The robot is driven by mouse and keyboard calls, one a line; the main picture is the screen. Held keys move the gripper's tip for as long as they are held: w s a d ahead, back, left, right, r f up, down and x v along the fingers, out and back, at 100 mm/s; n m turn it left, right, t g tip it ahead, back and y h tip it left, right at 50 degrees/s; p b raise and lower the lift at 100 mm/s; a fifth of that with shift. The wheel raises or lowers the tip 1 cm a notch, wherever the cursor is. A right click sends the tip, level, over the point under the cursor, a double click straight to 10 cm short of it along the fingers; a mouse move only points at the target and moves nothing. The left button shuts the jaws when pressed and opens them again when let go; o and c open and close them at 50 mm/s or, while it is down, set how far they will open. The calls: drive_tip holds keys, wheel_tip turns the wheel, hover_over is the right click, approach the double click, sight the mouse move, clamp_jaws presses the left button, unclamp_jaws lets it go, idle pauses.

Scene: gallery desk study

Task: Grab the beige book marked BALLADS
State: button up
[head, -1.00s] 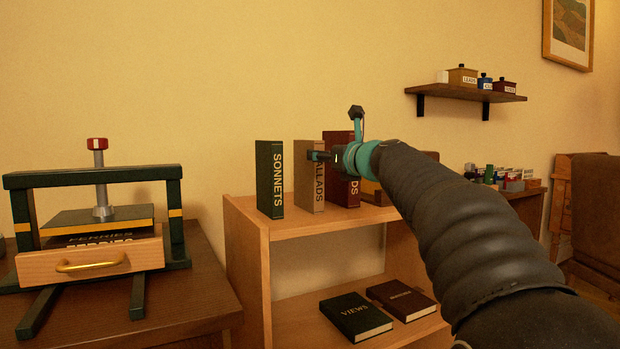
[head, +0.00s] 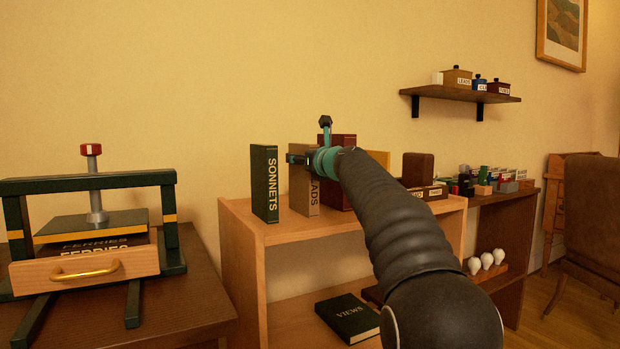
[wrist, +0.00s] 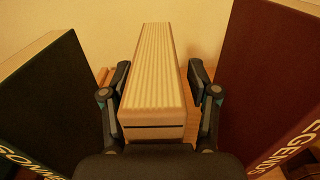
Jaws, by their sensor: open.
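The beige book (head: 299,192) stands upright on the top of the wooden bookcase, with only the last letters of its spine title showing in the head view. In the wrist view the beige book (wrist: 152,70) fills the middle, seen from above with its ridged top edge. My gripper (wrist: 160,80) is open, with one finger on each side of this book; I cannot tell whether either finger touches it. In the head view my gripper (head: 292,158) is at the upper part of the book, and the wrist and arm hide some of it.
A green SONNETS book (head: 265,184) stands left of it and a maroon LEGENDS book (wrist: 272,80) right of it, with narrow gaps. A green VIEWS book (head: 347,317) lies on the lower shelf. A book press (head: 90,205) stands at the left. A wall shelf (head: 460,94) hangs at the right.

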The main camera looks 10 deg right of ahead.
clamp_jaws()
drive_tip(key=shift+r, duration=0.1)
idle(0.3)
